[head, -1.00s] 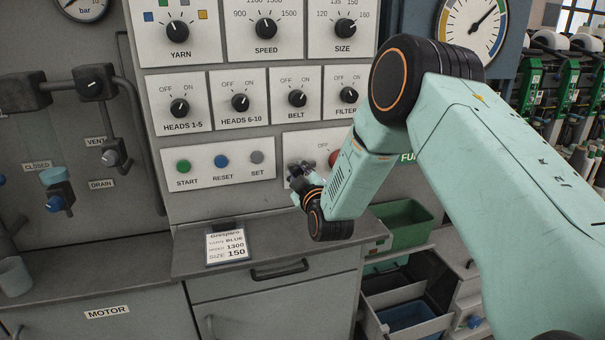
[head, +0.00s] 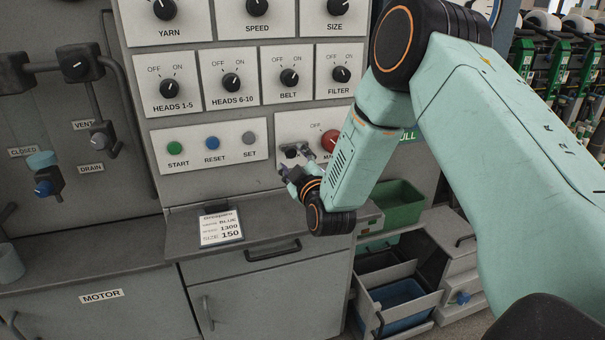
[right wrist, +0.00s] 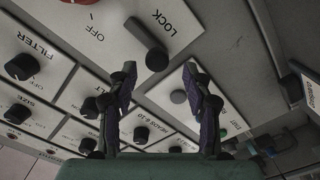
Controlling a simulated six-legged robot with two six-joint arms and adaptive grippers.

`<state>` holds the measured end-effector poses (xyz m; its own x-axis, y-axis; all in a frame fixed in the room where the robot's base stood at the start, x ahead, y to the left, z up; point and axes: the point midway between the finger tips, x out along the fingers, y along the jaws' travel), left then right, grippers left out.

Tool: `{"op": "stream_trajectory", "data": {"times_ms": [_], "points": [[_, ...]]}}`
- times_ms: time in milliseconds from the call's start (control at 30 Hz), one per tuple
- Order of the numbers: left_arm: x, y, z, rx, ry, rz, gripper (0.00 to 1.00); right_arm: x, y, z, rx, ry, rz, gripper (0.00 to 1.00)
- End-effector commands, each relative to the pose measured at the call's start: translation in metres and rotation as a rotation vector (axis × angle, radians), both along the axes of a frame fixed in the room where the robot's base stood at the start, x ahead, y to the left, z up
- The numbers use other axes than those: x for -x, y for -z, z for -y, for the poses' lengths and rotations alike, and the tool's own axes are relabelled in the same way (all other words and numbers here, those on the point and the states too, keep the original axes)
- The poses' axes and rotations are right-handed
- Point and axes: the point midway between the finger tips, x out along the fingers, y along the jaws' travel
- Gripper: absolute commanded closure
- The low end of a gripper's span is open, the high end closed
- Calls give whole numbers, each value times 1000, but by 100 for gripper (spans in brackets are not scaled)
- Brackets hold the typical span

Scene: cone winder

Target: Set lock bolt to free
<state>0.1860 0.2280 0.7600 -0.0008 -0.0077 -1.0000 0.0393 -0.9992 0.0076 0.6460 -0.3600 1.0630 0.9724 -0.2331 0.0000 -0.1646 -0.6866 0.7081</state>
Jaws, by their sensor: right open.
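The lock bolt (right wrist: 147,43) is a dark rounded bar on a pale plate lettered LOCK, seen close up at the top of the right wrist view. Its near end shows between my right gripper's fingers in the picture. My right gripper (right wrist: 160,72) is open and empty, its two fingers spread in front of the plate; I cannot tell whether either touches the bolt. In the head view my right gripper (head: 296,165) is at the plate left of and below the red main switch (head: 331,140), and it largely hides the bolt there. My left gripper is not in view.
The red switch sits close beside the bolt. START (head: 174,148), RESET (head: 212,143) and SET (head: 249,138) buttons are left of my gripper, with several black knobs above. Below are a ledge with an order card (head: 221,228) and a green bin (head: 399,204).

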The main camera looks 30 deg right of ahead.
Motion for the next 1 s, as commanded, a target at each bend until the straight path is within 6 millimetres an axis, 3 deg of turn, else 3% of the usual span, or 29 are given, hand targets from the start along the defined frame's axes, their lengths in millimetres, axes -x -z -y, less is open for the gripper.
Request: {"op": "stream_trajectory", "data": {"times_ms": [200,400,1000], "points": [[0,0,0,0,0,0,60,38,0,-9,-2,-1,-2,50],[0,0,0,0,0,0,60,63,0,-15,-2,-1,0,50],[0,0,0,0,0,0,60,72,-1,-17,0,-1,2,50]]}}
